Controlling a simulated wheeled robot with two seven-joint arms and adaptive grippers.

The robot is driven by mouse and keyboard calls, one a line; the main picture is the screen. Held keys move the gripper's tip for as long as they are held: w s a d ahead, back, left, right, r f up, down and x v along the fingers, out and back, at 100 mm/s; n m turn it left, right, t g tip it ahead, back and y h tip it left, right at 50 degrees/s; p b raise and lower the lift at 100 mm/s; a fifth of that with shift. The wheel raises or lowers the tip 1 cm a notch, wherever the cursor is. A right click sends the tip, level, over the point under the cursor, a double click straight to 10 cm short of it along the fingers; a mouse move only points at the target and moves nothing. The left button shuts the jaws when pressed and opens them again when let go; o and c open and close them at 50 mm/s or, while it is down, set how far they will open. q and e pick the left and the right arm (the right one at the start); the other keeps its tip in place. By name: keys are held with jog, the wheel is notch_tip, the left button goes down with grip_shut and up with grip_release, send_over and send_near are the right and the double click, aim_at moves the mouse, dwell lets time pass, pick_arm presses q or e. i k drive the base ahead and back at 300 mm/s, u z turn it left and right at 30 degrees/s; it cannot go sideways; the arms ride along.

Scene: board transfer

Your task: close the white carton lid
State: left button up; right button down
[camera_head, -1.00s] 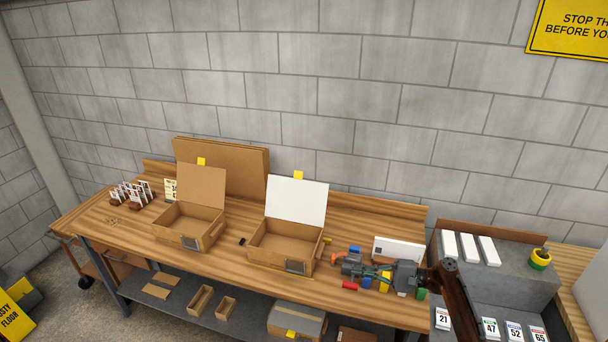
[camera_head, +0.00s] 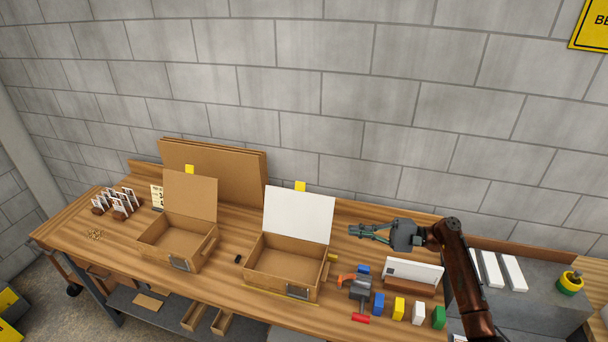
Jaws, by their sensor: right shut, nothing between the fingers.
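The white carton lid (camera_head: 298,215) stands open, raised at the back of the right-hand cardboard carton (camera_head: 280,277). A yellow tab (camera_head: 300,186) sticks up at the lid's top edge. The carton looks empty inside. My right gripper (camera_head: 354,231) is shut and empty, to the right of the lid and apart from it, with its fingers pointing left. It appears raised above the back of the bench. My left gripper is not in view.
A second carton with an open brown lid (camera_head: 190,195) stands to the left. Cardboard sheets (camera_head: 240,170) lean behind it.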

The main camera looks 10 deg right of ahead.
aim_at(298, 213)
jog(key=i, duration=1.25)
